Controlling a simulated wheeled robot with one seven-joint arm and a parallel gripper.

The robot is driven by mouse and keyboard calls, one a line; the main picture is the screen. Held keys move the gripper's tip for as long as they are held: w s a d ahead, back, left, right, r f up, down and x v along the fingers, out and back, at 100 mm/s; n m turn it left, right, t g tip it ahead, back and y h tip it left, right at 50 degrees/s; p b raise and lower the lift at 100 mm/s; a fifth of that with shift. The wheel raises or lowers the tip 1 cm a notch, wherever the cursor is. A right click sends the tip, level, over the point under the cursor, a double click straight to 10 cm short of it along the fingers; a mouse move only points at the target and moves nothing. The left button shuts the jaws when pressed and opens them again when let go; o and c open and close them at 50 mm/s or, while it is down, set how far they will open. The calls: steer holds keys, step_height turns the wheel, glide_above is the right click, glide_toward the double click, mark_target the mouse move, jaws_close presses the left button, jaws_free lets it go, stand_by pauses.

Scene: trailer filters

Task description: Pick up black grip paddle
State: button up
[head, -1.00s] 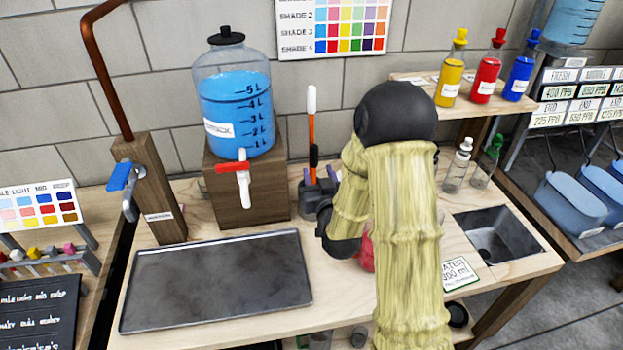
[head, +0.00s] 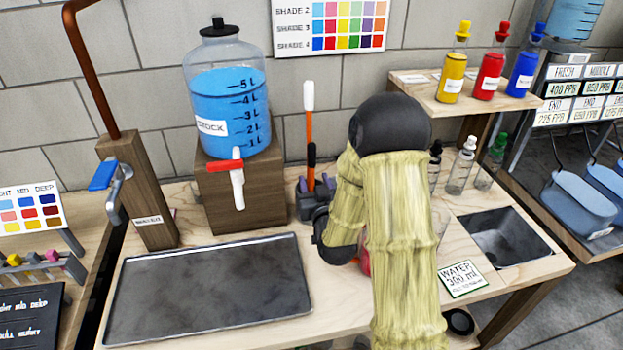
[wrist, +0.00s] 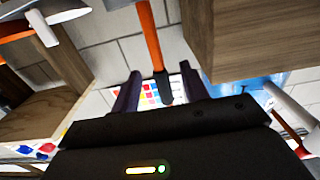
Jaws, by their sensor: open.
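The black grip paddle (head: 312,155) stands upright behind my gripper in the head view, with a white top, orange shaft and black grip section. Its foot is hidden behind my gripper. My gripper (head: 318,184) is open, its two dark fingers showing on either side of the shaft in the picture. In the wrist view, which looks upside down, the black grip (wrist: 166,88) shows between the two finger tips (wrist: 160,86), with the orange shaft running up from it. I cannot tell the depth gap, and no contact shows.
A wooden block (head: 240,195) with the blue stock tank (head: 225,95) stands left of the paddle. A dark tray (head: 210,290) lies in front. Bottles (head: 462,165) and a sink (head: 500,238) are to the right, below a shelf (head: 465,98) of coloured bottles.

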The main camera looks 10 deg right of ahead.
mark_target(312, 169)
steer(key=shift+w, duration=0.75)
steer(key=shift+w+r+p, duration=0.25)
steer(key=shift+w+p, duration=0.15)
steer(key=shift+w, duration=0.1)
steer(key=w, duration=0.1)
steer(key=w+p, duration=0.1)
steer(key=w, duration=0.1)
steer(key=shift+w+d+r, duration=0.15)
steer(key=shift+w, duration=0.5)
jaws_close()
